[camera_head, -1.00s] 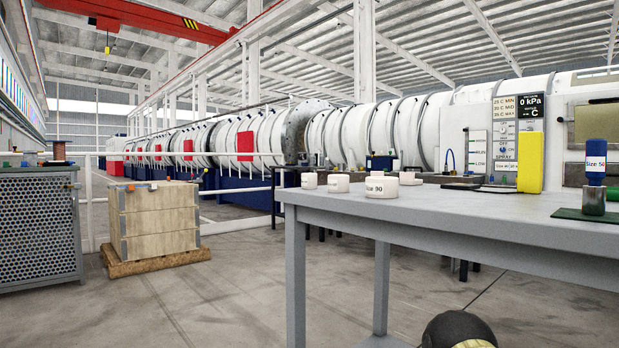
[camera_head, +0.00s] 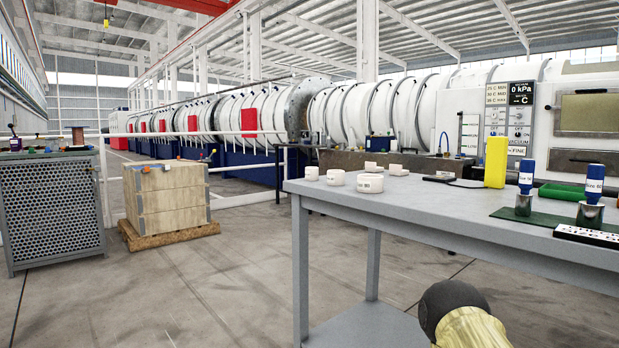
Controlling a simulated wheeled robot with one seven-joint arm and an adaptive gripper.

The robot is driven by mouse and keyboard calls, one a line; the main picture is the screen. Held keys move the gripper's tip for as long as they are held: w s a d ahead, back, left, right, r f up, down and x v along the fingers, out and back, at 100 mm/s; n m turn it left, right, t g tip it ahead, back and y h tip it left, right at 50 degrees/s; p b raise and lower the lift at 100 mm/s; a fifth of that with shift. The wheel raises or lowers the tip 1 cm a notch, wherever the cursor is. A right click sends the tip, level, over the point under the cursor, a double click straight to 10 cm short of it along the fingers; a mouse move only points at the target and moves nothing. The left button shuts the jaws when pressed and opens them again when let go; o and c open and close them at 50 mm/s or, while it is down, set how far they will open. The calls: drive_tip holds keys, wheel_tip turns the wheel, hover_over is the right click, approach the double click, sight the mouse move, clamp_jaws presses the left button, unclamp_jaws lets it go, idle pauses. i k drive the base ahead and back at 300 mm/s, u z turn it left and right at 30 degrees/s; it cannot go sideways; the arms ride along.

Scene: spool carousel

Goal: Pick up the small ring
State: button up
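Several white rings of differing size stand on the grey table (camera_head: 420,212). The nearest and largest white ring (camera_head: 370,183) bears dark lettering. A smaller ring (camera_head: 336,178) stands to its left, and the smallest-looking one (camera_head: 312,173) stands at the far left near the table's edge. More white pieces, one a low ring (camera_head: 396,170) and one a pale block-like piece (camera_head: 373,166), sit behind them. I cannot tell from the lettering which is the small ring. My gripper is not in view; only a dark, rounded part with a tan section, seemingly my arm, shows at the bottom, below the tabletop.
On the table's right stand a yellow block (camera_head: 496,162) and two blue-topped tools (camera_head: 526,178) (camera_head: 592,184) on a green mat. A wooden crate (camera_head: 167,195) and a perforated cabinet (camera_head: 53,210) stand left. The floor (camera_head: 240,285) between is clear.

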sight(311, 173)
drive_tip(key=u, duration=0.75)
drive_tip(key=i, duration=1)
